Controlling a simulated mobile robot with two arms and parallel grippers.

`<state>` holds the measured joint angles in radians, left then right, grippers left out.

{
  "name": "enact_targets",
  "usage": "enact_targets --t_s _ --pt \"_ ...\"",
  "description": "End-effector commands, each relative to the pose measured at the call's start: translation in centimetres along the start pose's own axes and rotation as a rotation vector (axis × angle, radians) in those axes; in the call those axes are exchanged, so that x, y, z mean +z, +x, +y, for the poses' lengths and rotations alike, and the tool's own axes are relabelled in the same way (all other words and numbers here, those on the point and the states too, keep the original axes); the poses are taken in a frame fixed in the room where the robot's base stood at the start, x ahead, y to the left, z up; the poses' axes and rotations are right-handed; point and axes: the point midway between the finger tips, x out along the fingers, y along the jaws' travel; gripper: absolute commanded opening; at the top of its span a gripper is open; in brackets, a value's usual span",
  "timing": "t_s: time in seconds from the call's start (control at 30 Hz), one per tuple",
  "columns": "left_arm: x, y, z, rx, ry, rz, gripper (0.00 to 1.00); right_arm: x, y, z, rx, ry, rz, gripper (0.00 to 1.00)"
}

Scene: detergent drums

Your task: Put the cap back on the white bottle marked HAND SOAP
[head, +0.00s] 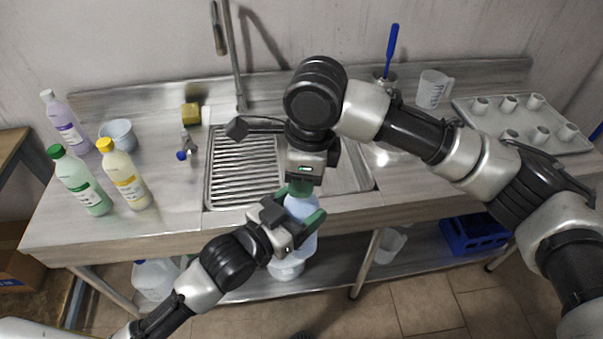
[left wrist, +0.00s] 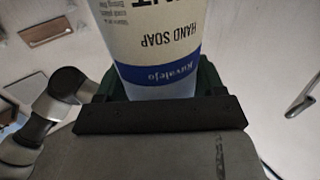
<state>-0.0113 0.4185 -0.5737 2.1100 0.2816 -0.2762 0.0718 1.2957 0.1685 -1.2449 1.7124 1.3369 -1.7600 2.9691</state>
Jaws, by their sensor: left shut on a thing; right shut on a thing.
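The white bottle (head: 299,209) is held upright in front of the sink's front edge. In the left wrist view the bottle (left wrist: 155,45) shows its HAND SOAP label upside down, with a blue band. My left gripper (head: 303,221) is shut around the bottle's body, its green fingers on either side. My right gripper (head: 301,187) comes down from above, right over the bottle's top, and is shut. The cap is hidden between its fingers, and so is the bottle's neck. I cannot tell whether the cap touches the neck.
Green (head: 81,181), yellow (head: 126,176) and lilac (head: 66,123) bottles stand at the counter's left beside a bowl (head: 119,135). A spray nozzle (head: 187,146) and sponge (head: 192,114) lie left of the sink (head: 240,197). A tray of cups (head: 553,144) and a jug (head: 432,90) stand right.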

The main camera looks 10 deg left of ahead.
Motion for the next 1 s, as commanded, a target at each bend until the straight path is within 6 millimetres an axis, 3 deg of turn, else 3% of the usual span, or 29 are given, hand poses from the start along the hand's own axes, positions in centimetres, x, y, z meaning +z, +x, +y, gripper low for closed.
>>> enact_targets --t_s 0.13,0.17,0.3,0.67,1.0 --pt "-0.1 0.0 0.1 0.001 0.001 0.003 0.03 0.1 -0.1 0.0 -0.001 -0.002 -0.002 0.13" --pt "-0.1 0.0 0.1 0.001 0.001 0.003 0.03 0.1 -0.1 0.0 -0.001 -0.002 -0.002 0.38" --pt "-0.1 0.0 0.1 0.001 0.001 0.003 0.03 0.1 -0.1 0.0 -0.001 -0.003 -0.002 0.59" --pt "-0.2 0.0 0.0 0.001 0.001 0.004 0.03 0.1 -0.5 0.0 -0.001 -0.004 -0.002 0.60" --pt "-0.2 0.0 0.0 0.001 0.001 0.005 0.03 0.6 -4.4 -0.1 -0.001 -0.004 -0.003 0.60"
